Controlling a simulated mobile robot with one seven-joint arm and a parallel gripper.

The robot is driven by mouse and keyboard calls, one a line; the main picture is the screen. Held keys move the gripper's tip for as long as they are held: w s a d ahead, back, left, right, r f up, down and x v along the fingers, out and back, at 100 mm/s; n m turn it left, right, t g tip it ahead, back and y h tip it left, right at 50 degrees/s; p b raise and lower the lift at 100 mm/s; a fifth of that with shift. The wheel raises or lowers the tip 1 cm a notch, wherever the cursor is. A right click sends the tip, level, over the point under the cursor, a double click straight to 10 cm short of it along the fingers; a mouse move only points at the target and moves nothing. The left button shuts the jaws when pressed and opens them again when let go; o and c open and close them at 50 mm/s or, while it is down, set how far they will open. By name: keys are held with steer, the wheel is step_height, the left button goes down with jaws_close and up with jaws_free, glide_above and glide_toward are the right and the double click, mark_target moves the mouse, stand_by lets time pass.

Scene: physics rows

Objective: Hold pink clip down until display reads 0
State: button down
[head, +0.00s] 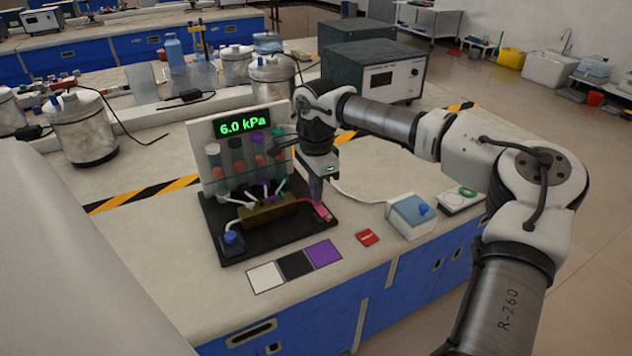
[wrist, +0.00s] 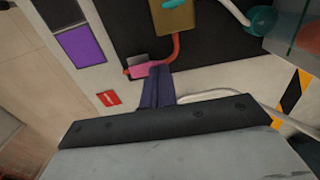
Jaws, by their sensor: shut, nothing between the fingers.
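The pink clip (head: 322,212) sits at the right front corner of the black base, on a red tube. It also shows in the wrist view (wrist: 143,71), with a grey part beside it. My gripper (head: 317,200) points down with its fingers closed together, its tips at the clip. In the wrist view my gripper (wrist: 157,68) overlaps the clip's edge; I cannot tell how hard it presses. The display (head: 242,125) reads 6.0 kPa in green. It stands on a white panel (head: 207,187) behind several tubes with coloured contents.
White, black and purple squares (head: 295,265) lie in front of the base. A red card (head: 367,238) and a white-blue box (head: 410,215) are to the right. A brass block (head: 268,212) with several tubes is left of the gripper. A white cable runs behind it.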

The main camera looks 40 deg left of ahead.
steer(key=shift+r, duration=0.1)
steer(key=shift+a+h+p, duration=0.15)
steer(key=shift+h+p, duration=0.15)
steer(key=shift+p, duration=0.45)
steer(key=shift+a+f+p, duration=0.1)
steer(key=shift+f+p, duration=0.1)
steer(key=shift+p, duration=0.25)
steer(key=shift+w+f+b, duration=0.1)
steer(key=shift+f+b, duration=0.2)
steer(key=shift+b, duration=0.1)
steer(key=shift+d+f+h, duration=0.1)
steer(key=shift+d+h, duration=0.1)
steer(key=shift+h, duration=0.1)
steer(key=shift+a, duration=0.1)
stand_by(3.5)
